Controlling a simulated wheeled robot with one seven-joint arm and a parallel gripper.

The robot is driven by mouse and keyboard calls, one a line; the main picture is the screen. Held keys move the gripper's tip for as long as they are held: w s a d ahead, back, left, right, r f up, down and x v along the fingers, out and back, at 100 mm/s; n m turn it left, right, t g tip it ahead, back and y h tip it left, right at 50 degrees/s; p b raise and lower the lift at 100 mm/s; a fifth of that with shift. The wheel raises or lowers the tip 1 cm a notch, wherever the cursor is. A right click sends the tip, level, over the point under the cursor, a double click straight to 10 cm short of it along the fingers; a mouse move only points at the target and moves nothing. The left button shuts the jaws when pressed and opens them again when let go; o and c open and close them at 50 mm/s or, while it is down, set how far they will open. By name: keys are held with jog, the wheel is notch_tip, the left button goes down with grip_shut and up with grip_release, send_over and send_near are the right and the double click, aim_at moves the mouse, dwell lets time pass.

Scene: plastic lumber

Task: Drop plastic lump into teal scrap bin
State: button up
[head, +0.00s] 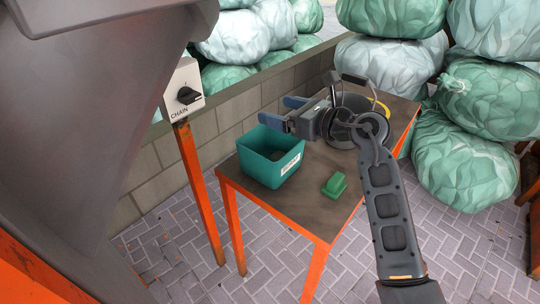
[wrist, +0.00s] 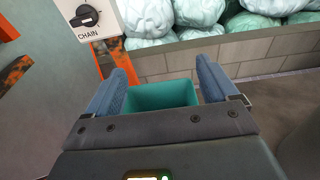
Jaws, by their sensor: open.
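The teal scrap bin (head: 265,173) stands on the table's left part, with a pale label on its front. Something dark lies inside it; I cannot tell whether this is the plastic lump. My gripper (head: 280,110) is open, with blue fingers spread above the bin's back side and nothing seen between them. In the wrist view the bin (wrist: 162,95) shows between the open fingers (wrist: 161,75). A green lumpy object (head: 335,186) lies on the table right of the bin, clear of my gripper.
The brown-topped table (head: 310,211) has orange legs. A round grey container (head: 372,106) stands at its back right, partly behind my arm. A CHAIN switch box (head: 183,92) on an orange post stands left. Bulging green and white bags (head: 480,95) are stacked behind. The table's front is clear.

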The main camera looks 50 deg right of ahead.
jog(key=s, duration=0.5)
jog(key=shift+s+d+r, duration=0.1)
jog(key=shift+s+r, duration=0.2)
jog(key=shift+r, duration=0.1)
jog(key=s+a+r+m+t+y+p, duration=0.1)
jog(key=s+a+r+m+t, duration=0.2)
jog(key=a, duration=0.4)
jog(key=s+a+r+m+t+y+p, duration=0.1)
jog(key=s+a+m, duration=0.2)
jog(key=a+m, duration=0.35)
jog(key=s+a+r+m+t+y+p, duration=0.1)
jog(key=s+a+r+m+t+p, duration=0.2)
jog(key=a, duration=0.5)
jog(key=s+a+f+m+g+h+p, duration=0.1)
jog(key=s+f+m+g, duration=0.2)
jog(key=s+m, duration=0.7)
jog(key=s+f+m+g+h+p, duration=0.1)
jog(key=s+m+g, duration=0.4)
jog(key=s+m, duration=0.5)
notch_tip(320, 180, down, 2)
jog(key=m+h, duration=0.1)
jog(key=m, duration=0.3)
jog(key=shift+s+a+h+p, duration=0.3)
jog(key=shift+a, duration=0.05)
jog(key=shift+r, duration=0.1)
